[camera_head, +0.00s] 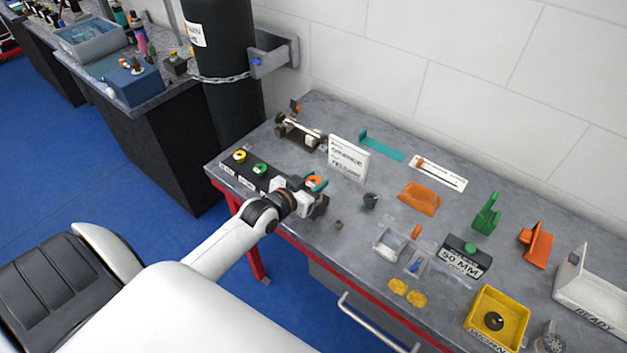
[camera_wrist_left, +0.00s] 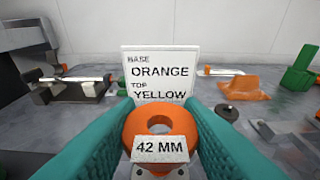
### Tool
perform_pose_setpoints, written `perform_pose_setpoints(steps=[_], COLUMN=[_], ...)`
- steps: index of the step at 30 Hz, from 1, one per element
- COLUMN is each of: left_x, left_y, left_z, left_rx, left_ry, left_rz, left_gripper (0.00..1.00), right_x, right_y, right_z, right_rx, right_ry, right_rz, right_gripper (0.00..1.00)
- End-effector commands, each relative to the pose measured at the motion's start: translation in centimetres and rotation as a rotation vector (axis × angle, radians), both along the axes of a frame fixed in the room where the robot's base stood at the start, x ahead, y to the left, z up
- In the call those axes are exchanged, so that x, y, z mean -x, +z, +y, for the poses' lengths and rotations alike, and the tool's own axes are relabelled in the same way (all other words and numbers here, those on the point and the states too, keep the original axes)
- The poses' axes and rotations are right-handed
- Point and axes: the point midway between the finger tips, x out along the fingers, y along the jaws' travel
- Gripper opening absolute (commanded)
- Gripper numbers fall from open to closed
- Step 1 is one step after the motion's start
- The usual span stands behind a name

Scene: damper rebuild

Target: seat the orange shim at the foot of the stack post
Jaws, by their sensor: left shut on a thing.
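My left gripper (camera_head: 316,184) has teal fingers shut on the orange shim (camera_wrist_left: 160,124), a flat ring. The shim also shows between the fingers in the head view (camera_head: 314,181). A white "42 MM" label (camera_wrist_left: 160,149) covers the ring's lower edge in the wrist view. The black shim rack (camera_head: 248,176) lies beside the gripper; I cannot tell whether the shim is clear of it. A dark round piece (camera_head: 370,200) with a small knob stands to the right; I cannot tell whether it is the stack post. My right gripper is not in view.
A yellow ring (camera_head: 239,156) and a green ring (camera_head: 260,169) sit on the rack. A white sign (camera_head: 348,158) reading base orange, top yellow stands behind the gripper. A black stand with a rod (camera_head: 298,132) is at the back left. A clear tray (camera_head: 388,246) stands to the right.

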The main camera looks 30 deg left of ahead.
Motion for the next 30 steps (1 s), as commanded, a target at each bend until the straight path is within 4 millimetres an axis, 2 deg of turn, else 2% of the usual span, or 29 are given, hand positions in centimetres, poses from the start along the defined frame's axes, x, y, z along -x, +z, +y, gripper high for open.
perform_pose_setpoints(steps=[30], left_x=[0.00], left_y=[-0.03], left_z=[0.01], left_rx=[0.000], left_ry=[0.000], left_rz=[0.000], left_gripper=[0.13], right_x=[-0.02], right_y=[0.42], right_z=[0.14], right_rx=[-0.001], right_ry=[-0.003], right_rz=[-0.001], right_gripper=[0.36])
